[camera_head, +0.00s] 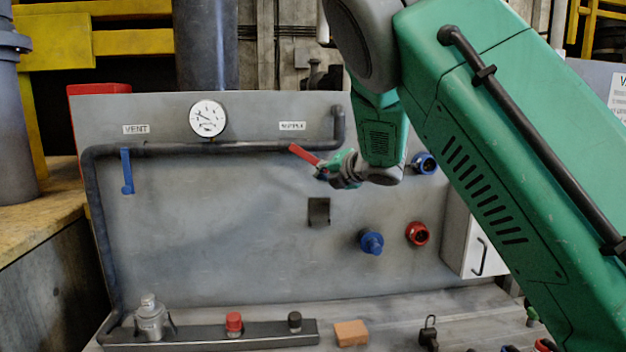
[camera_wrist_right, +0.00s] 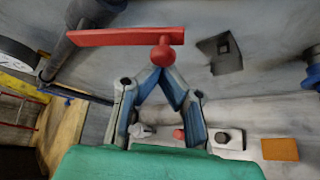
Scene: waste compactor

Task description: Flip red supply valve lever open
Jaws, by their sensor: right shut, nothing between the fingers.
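The red supply valve lever (camera_head: 304,155) sits under the SUPPLY label, on the right part of the dark pipe. It slants from upper left down toward my right gripper (camera_head: 325,174). In the right wrist view the lever (camera_wrist_right: 125,37) is a flat red bar with a round red knob at its right end. There my right gripper (camera_wrist_right: 161,72) has its fingertips together, just below the knob. Nothing is held between them. Whether the tips touch the knob is unclear. My left gripper is not in view.
A blue vent lever (camera_head: 127,171) hangs down at the left of the panel, and a gauge (camera_head: 208,118) sits on the pipe. Blue (camera_head: 371,242) and red (camera_head: 417,233) fittings stick out lower right. An orange block (camera_head: 351,333) lies on the bench.

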